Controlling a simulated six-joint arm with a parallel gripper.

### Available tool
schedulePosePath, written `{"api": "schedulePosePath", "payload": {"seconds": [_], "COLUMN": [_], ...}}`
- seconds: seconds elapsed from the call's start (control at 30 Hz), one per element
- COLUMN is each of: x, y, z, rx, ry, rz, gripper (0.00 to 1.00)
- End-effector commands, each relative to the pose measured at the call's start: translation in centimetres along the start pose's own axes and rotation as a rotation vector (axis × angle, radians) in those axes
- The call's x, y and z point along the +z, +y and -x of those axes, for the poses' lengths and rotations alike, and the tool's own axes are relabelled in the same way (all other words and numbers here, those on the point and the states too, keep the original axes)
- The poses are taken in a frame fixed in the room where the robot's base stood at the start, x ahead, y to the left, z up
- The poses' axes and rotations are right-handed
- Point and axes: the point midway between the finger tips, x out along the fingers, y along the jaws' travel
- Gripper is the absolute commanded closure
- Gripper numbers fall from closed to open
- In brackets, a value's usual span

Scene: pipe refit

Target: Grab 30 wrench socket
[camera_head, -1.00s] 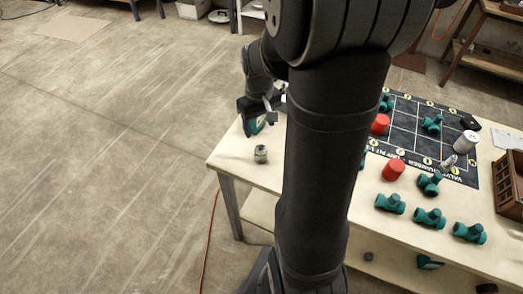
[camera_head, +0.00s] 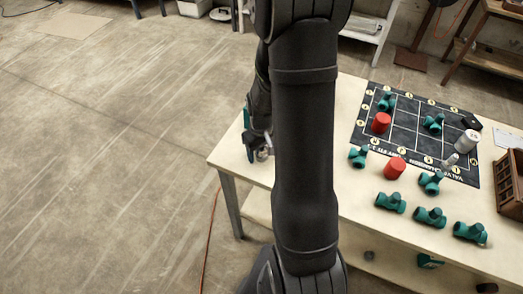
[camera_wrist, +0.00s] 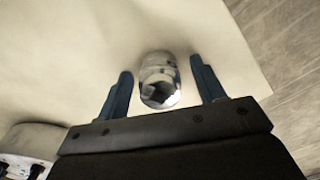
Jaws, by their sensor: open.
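A small shiny metal socket (camera_wrist: 158,80) stands on the pale tabletop in the wrist view, with its dark opening facing the camera. No size mark is readable on it. My gripper (camera_wrist: 162,82) is open, with one blue finger on each side of the socket. A larger grey socket (camera_head: 467,141) marked with a number stands on the dark mat.
The dark grid mat (camera_head: 402,142) carries green pipe fittings and red cylinders. Several green fittings (camera_head: 430,217) lie in front of it. A brown wooden crate (camera_head: 509,185) stands at the right. The table edge (camera_wrist: 262,75) is close to the right finger.

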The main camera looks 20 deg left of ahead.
Motion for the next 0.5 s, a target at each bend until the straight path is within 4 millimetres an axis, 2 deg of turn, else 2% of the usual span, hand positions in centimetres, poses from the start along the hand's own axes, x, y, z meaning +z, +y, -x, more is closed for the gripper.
{"api": "schedulePosePath", "payload": {"seconds": [0.27,0.5], "x": [-0.01,-0.01], "y": [-0.01,-0.01], "z": [-0.21,-0.19], "rx": [0.000,0.000], "ry": [0.001,0.000], "rz": [0.000,0.000], "gripper": [0.40,0.87]}}
